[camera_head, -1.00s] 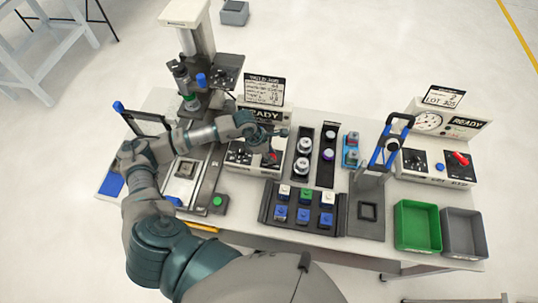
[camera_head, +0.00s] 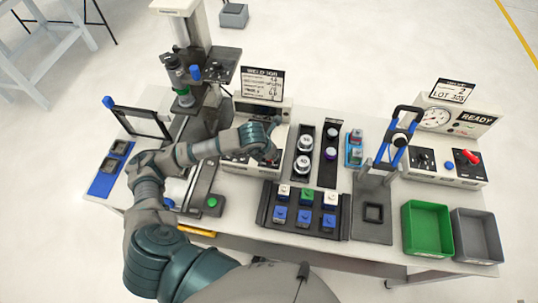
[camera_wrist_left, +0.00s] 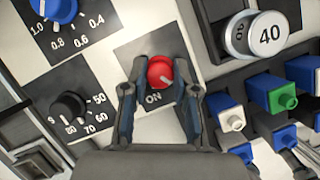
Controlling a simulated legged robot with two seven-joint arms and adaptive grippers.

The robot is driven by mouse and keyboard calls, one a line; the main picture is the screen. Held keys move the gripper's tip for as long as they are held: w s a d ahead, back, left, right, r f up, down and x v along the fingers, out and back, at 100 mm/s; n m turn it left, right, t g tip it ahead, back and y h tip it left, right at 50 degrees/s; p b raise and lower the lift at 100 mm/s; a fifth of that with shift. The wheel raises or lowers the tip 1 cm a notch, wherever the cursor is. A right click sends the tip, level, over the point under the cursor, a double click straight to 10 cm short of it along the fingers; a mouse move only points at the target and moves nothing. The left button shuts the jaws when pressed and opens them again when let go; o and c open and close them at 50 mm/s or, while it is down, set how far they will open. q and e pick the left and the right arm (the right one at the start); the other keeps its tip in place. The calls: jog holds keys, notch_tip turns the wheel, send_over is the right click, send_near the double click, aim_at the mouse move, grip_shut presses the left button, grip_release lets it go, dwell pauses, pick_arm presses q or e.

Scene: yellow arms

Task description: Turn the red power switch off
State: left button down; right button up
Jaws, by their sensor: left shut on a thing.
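The red power switch (camera_wrist_left: 159,71) is a round knob on a dark plate in the left wrist view. A white mark on it points toward the lower right, and the label "ON" shows just below it. My left gripper (camera_wrist_left: 161,92) has one finger on each side of the knob and is shut on it. In the head view my left gripper (camera_head: 272,143) is at the front of the weld control box (camera_head: 240,161), and hides the switch there. My right gripper is not in view.
A black dial (camera_wrist_left: 69,107) and a blue dial (camera_wrist_left: 60,8) are beside the switch. Weights (camera_wrist_left: 268,34) and a rack of colored blocks (camera_head: 305,207) are close on the right. Another panel with a red lever (camera_head: 470,157) and a green bin (camera_head: 427,229) are farther right.

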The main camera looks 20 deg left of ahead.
pick_arm(q)
jog(key=shift+w+r+n+y+b, duration=0.15)
jog(key=shift+n+y+b, duration=0.25)
jog(key=shift+n, duration=0.5)
jog(key=shift+r+n, duration=0.1)
jog(key=shift+n, duration=0.3)
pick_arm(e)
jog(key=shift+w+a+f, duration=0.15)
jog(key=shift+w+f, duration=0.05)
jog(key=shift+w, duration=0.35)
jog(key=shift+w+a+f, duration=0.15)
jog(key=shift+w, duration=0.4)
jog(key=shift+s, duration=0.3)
pick_arm(q)
jog(key=c, duration=1)
grip_release()
jog(key=shift+o, duration=0.5)
jog(key=shift+f, duration=0.2)
jog(key=v, duration=1.2)
jog(key=shift+d, duration=0.15)
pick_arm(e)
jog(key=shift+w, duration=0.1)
